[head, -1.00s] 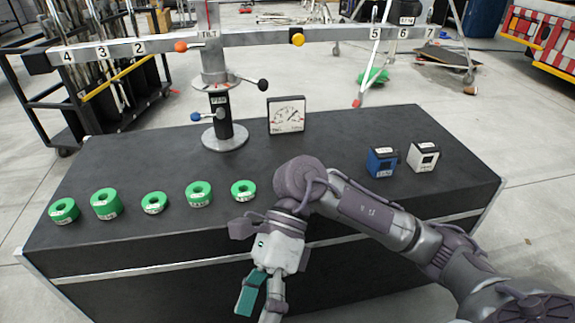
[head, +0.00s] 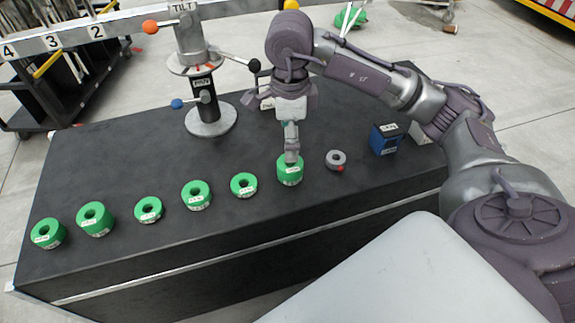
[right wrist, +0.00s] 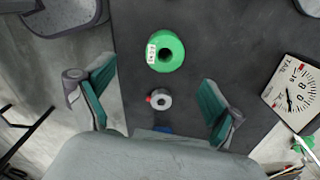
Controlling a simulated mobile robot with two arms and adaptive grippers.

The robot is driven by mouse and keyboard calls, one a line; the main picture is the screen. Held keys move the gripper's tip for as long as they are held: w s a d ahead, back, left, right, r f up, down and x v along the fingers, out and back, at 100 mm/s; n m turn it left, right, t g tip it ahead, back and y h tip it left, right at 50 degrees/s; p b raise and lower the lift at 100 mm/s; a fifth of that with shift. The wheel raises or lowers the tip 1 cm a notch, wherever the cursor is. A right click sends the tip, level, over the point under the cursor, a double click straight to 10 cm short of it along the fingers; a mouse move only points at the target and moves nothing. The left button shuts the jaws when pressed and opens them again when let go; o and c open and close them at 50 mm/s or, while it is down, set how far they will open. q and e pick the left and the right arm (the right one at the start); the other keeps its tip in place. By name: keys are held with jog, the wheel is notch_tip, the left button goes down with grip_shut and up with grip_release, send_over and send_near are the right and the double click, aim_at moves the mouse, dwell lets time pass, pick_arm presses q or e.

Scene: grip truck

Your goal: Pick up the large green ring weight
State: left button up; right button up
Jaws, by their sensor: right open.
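Several green ring weights stand in a row along the front of the black table in the head view. The rightmost green ring (head: 289,174) looks large; another large one (head: 95,219) is second from the left. My right gripper (head: 291,151) is over the rightmost ring, its fingers partly covering the ring's top. In the right wrist view the fingers (right wrist: 157,78) are spread and empty. A large green ring (right wrist: 165,50) with a white label lies ahead of them, a little beyond the gap. My left gripper is not in view.
A small grey ring (head: 336,160) with a red spot lies right of the rightmost green ring; it also shows in the wrist view (right wrist: 161,99). A blue box (head: 386,139) is farther right. A post with a balance beam (head: 203,95) stands behind the row.

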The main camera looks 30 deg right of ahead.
send_over(291, 164)
jog(key=s+a, duration=0.1)
jog(key=f, duration=0.4)
jog(key=shift+s+a+f, duration=0.15)
jog(key=shift+a+f, duration=0.05)
jog(key=shift+f, duration=0.15)
jog(key=f, duration=0.2)
jog(key=d+f+b, duration=0.1)
jog(key=f, duration=0.1)
jog(key=shift+w+f, duration=0.1)
jog(key=shift+w, duration=0.1)
jog(key=shift+f, duration=0.5)
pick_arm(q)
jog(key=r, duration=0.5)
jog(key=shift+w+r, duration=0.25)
pick_arm(e)
jog(key=shift+r, duration=0.1)
jog(key=c, duration=1.5)
jog(key=shift+w+r, duration=0.1)
jog(key=shift+r, duration=0.05)
